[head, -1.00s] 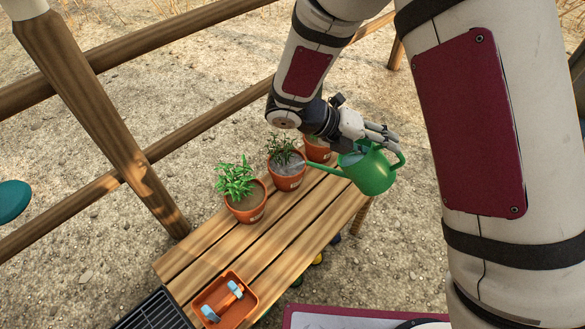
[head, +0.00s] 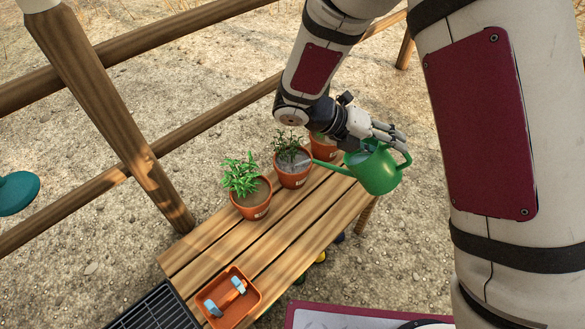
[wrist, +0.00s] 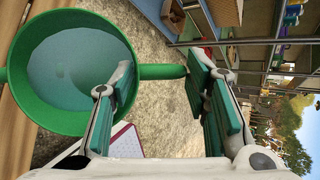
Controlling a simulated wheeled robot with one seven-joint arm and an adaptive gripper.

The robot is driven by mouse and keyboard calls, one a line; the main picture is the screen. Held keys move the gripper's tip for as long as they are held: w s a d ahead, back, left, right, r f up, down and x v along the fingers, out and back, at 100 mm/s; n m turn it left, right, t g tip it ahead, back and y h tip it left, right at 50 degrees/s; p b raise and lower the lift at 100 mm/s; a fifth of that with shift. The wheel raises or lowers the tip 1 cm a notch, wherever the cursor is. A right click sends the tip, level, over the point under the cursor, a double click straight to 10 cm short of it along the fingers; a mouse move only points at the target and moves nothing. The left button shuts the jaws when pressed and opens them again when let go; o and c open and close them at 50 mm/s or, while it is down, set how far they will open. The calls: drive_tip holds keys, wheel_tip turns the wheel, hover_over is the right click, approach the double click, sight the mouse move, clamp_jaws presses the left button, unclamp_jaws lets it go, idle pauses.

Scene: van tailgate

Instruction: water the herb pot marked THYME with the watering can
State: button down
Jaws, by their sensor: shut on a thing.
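The green watering can (head: 376,174) is held in the air at the right end of the wooden table. My gripper (head: 385,138) is shut on it; the wrist view shows its green handle bar (wrist: 160,72) between my fingers and greyish water inside. Its spout points left, the tip at the right rim of the middle terracotta pot (head: 293,180). That pot has a dark, thin-leaved plant and greyish soil. A left pot (head: 250,207) holds a bright green leafy plant. A third pot (head: 325,152), behind the can, is partly hidden by my gripper. The pot labels are too small to read.
The slatted table (head: 275,235) is clear in front of the pots. An orange tray (head: 250,291) with a blue-ended item lies at its near end, beside a black grate (head: 155,308). A wooden rail fence (head: 110,165) runs behind. The wrist view shows shelves (wrist: 270,42).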

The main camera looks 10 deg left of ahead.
drive_tip(key=shift+d+r+y+p, duration=0.1)
drive_tip(key=shift+r+y+p, duration=0.4)
drive_tip(key=shift+p, duration=0.3)
wheel_tip(320, 180, up, 2)
drive_tip(key=m+y+p, duration=0.1)
drive_tip(key=y+p, duration=0.1)
drive_tip(key=p, duration=0.1)
drive_tip(key=shift+t+y, duration=0.3)
drive_tip(key=r+y+p, duration=0.1)
drive_tip(key=y+p, duration=0.1)
drive_tip(key=y, duration=0.1)
drive_tip(key=shift+r+m+t+y, duration=0.3)
drive_tip(key=shift+r+m+t, duration=0.1)
drive_tip(key=shift+r+y+p, duration=0.15)
drive_tip(key=shift+y+p, duration=0.2)
drive_tip(key=shift+y, duration=0.15)
